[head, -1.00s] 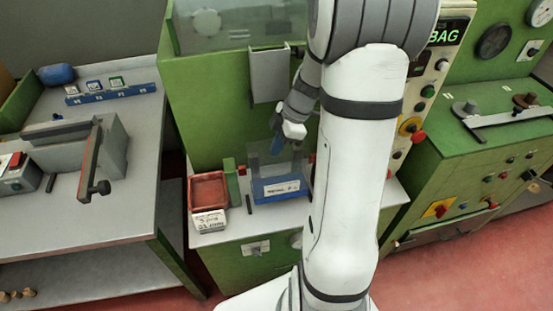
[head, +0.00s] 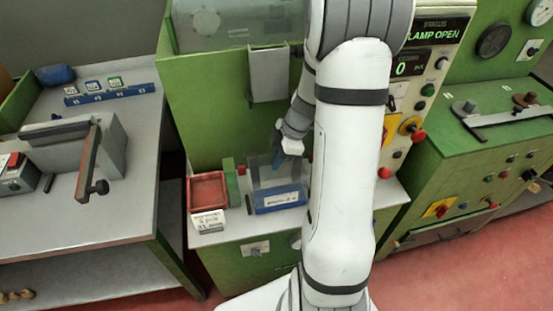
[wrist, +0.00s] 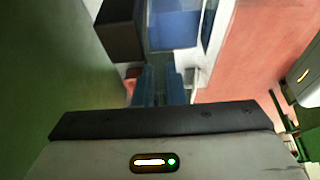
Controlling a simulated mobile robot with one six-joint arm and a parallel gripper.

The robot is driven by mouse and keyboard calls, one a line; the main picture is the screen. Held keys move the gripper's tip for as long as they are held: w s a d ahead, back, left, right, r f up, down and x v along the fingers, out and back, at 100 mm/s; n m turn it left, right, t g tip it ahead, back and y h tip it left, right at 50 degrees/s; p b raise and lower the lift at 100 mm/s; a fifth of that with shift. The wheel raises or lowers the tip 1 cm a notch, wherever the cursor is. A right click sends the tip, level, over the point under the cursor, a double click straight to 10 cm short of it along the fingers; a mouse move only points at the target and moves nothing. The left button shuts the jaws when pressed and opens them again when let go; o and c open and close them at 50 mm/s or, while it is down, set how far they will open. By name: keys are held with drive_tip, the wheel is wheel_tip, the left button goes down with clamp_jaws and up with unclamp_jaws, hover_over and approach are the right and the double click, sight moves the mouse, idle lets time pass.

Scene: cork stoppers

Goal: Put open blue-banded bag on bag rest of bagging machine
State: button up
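The blue-banded bag (head: 278,201) is clear above its blue band, has a white label, and stands upright with its mouth open on the green bagging machine's front ledge. My gripper (head: 279,158) is at the bag's upper edge, and its blue fingers (wrist: 161,85) sit close together there in the wrist view. It appears shut on the bag's rim; the contact itself is too small to see clearly. The blue band (wrist: 172,25) also shows in the wrist view. The bag rest under the bag is mostly hidden. The machine display (head: 430,40) reads "CLAMP OPEN" and 0.
A red tray (head: 207,176) and a white label block (head: 208,222) are left of the bag. A grey chute (head: 268,72) hangs above it. My arm covers the ledge's right part. A grey bench (head: 100,205) stands at left, another green machine (head: 480,165) at right.

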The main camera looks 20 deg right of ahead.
drive_tip(key=o, duration=0.3)
